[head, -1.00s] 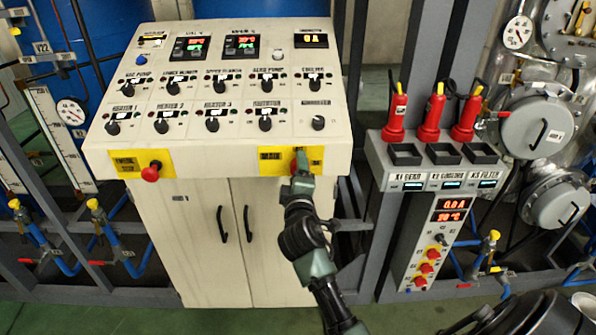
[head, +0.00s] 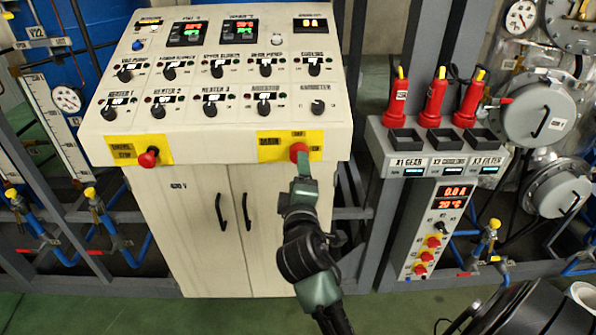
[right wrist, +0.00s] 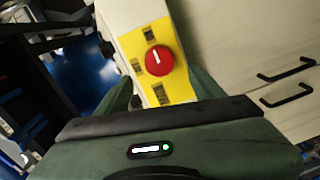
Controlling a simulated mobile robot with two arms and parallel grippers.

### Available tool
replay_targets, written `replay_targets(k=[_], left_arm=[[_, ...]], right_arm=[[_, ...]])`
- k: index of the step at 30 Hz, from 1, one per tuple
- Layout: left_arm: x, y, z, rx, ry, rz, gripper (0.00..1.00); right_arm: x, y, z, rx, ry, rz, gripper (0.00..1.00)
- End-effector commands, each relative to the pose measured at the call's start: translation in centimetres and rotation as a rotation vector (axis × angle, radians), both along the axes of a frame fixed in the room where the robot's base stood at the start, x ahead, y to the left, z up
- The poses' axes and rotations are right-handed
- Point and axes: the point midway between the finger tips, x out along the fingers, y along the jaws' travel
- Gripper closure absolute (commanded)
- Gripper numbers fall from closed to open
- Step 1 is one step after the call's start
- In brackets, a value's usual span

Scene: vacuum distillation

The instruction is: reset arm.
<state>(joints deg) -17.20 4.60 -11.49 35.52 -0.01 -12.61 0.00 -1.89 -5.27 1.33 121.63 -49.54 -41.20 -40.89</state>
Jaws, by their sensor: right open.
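My right gripper (head: 304,166) is in front of the control cabinet, just below the red main switch knob (head: 299,151) on its yellow plate. In the right wrist view the open fingers (right wrist: 162,88) spread to either side of the red knob (right wrist: 159,60), with nothing held. The knob's face shows a short white mark. Whether a fingertip still touches the panel is hard to tell. My left gripper is not in view.
The control cabinet (head: 205,215) has a sloped panel with several black knobs and a second red button (head: 148,157) at left. Red plugs (head: 435,104) stand above a socket box at right. Pipes with yellow-handled valves flank the cabinet; floor shows in front.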

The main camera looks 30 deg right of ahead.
Motion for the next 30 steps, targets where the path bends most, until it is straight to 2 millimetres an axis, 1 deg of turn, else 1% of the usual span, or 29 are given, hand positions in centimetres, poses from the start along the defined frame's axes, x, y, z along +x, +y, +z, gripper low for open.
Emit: replay_targets(k=[14, 17, 20, 23, 24, 26, 27, 29, 30], left_arm=[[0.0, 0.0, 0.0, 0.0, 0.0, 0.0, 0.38], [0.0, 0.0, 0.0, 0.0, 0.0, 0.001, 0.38], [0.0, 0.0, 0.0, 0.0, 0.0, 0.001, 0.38], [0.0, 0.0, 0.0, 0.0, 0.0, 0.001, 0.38], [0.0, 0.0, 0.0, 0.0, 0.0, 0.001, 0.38], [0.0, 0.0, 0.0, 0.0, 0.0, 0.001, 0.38], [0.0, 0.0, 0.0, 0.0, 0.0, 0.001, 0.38], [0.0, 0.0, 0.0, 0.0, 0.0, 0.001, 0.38], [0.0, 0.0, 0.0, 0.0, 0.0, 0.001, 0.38]], right_arm=[[0.0, 0.0, -0.1, 0.0, 0.001, 0.001, 0.32], [0.4, 0.5, -1.4, 0.014, 0.02, 0.016, 0.32], [1.3, 1.8, -5.4, 0.064, 0.07, 0.06, 0.32], [2.0, 3.8, -11.8, 0.15, 0.148, 0.12, 0.32], [2.0, 4.7, -14.8, 0.192, 0.186, 0.142, 0.32], [1.6, 6.0, -19.3, 0.259, 0.241, 0.171, 0.32], [1.1, 6.8, -22.2, 0.305, 0.279, 0.184, 0.32], [-0.1, 8.0, -26.6, 0.375, 0.334, 0.198, 0.32], [-1.1, 8.7, -29.4, 0.421, 0.371, 0.204, 0.32]])
